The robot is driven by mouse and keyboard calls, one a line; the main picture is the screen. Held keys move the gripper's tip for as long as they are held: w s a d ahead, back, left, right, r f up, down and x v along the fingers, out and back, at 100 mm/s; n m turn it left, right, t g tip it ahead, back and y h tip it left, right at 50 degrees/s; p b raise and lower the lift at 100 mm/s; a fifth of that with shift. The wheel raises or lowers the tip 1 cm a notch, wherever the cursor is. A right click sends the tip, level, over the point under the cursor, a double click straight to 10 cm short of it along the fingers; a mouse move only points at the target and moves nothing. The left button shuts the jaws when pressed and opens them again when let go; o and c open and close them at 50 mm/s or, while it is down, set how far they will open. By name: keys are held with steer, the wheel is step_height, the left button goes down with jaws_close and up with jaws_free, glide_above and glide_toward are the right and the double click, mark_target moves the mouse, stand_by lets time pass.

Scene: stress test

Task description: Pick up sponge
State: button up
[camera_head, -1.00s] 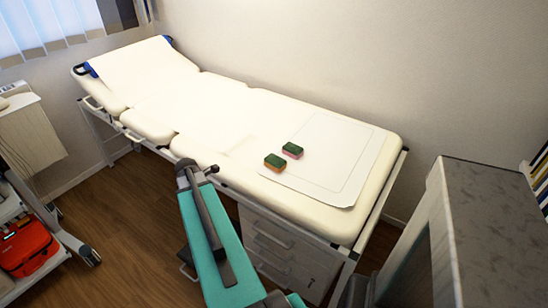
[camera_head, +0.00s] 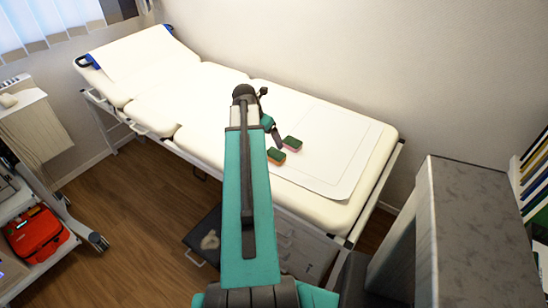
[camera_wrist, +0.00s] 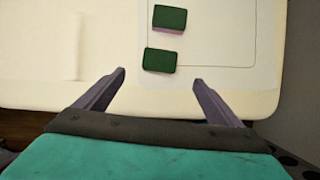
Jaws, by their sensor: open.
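Two sponges with dark green tops lie on the white sheet on the couch. One has an orange lower layer (camera_head: 276,157) and sits nearer the couch's front edge. The other has a pink lower layer (camera_head: 293,144) and sits just behind it. In the wrist view, the nearer sponge (camera_wrist: 160,60) is just beyond the space between my fingertips, and the pink-layered sponge (camera_wrist: 169,18) is farther out. My gripper (camera_wrist: 159,80) is open and empty, with nothing between its fingers. In the head view it is over the couch beside the sponges, its fingers partly hidden.
The padded couch (camera_head: 212,87) runs along the wall, with a pale sheet (camera_head: 340,150) at its right end. A grey cabinet (camera_head: 480,215) stands at the right. A cart with a red bag (camera_head: 38,240) is at the left. The couch around the sponges is clear.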

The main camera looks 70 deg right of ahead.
steer(key=shift+f, duration=0.2)
steer(key=p, duration=0.1)
glide_above(274, 153)
steer(key=a, duration=0.2)
steer(key=shift+w+a+f, duration=0.1)
steer(key=shift+f, duration=1.85)
steer(key=shift+w+a+f, duration=0.1)
steer(key=shift+f, duration=1.8)
steer(key=shift+s, duration=0.1)
steer(key=shift+p+x, duration=0.85)
steer(key=shift+x, duration=0.4)
steer(key=shift+p+x, duration=0.3)
steer(key=shift+x, duration=1)
steer(key=shift+d, duration=0.1)
steer(key=c, duration=1.1)
